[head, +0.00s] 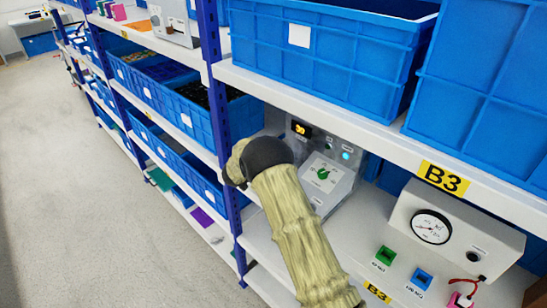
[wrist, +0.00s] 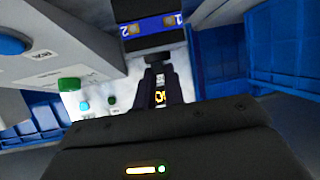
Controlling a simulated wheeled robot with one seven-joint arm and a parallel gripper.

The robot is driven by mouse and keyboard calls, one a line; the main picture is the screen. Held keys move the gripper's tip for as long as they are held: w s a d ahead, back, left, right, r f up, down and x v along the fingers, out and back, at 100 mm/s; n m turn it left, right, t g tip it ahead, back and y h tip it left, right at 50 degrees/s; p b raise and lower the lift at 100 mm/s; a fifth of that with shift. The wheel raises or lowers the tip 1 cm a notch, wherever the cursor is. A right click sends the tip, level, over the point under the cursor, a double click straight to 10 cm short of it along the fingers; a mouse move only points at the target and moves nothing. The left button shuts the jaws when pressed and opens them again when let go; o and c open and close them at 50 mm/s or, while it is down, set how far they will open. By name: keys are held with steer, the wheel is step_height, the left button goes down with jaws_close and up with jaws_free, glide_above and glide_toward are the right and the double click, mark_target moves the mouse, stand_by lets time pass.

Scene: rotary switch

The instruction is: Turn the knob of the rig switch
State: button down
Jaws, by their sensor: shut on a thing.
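The grip itself is too dark to make out.
Blue bins (head: 320,50) fill the shelf above, and a blue upright (head: 222,90) stands left of the box. A white gauge unit (head: 455,228) and small green and blue blocks (head: 421,279) are to the right. The aisle floor (head: 70,180) is clear.

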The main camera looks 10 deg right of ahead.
steer(key=shift+w+r+m+g+h, duration=0.1)
steer(key=shift+w+m+g+h, duration=0.05)
steer(key=shift+m+g+h, duration=0.45)
steer(key=c, duration=1.5)
jaws_free()
steer(key=shift+a, duration=0.2)
steer(key=shift+a, duration=0.15)
steer(key=b+v, duration=0.6)
steer(key=v, duration=1.1)
steer(key=shift+r, duration=0.1)
